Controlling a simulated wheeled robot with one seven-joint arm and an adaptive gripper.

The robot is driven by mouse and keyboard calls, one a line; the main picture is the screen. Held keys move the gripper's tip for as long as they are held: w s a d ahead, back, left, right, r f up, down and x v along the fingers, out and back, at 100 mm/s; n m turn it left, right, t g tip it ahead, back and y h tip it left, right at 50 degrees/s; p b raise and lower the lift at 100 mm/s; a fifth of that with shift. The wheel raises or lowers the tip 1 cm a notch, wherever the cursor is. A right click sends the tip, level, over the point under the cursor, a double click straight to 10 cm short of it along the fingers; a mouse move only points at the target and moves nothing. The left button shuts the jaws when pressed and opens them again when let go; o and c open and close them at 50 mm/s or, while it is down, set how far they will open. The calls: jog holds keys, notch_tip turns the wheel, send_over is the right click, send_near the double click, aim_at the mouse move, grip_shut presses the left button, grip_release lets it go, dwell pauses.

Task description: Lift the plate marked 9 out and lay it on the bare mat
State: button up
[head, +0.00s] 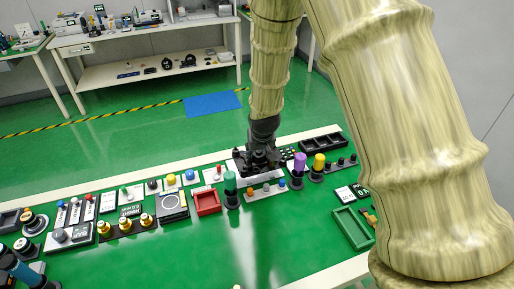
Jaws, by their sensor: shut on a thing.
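My gripper (262,160) points down over the back part of the green-topped table, among the row of small devices. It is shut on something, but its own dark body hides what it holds. A dark unit with a white edge (236,167) lies right by the gripper; I cannot tell whether they touch. I cannot make out any plate marked 9. I also cannot pick out a bare mat on the table for certain; a plain blue mat (212,104) lies on the floor behind.
A green cylinder (231,184) and a purple cylinder (299,163) stand close to the gripper. A red tray (207,203) is to the left, a green tray (352,228) to the right, and a black compartment tray (323,142) behind. The table's front middle is clear.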

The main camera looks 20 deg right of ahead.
jog(key=s+p, duration=0.3)
jog(key=s, duration=1.8)
jog(key=shift+d+r, duration=0.15)
jog(key=shift+d, duration=0.2)
dwell(0.5)
jog(key=shift+s+p, duration=0.15)
jog(key=shift+p, duration=0.5)
jog(key=s+p, duration=0.1)
jog(key=p, duration=0.3)
jog(key=shift+s, duration=0.4)
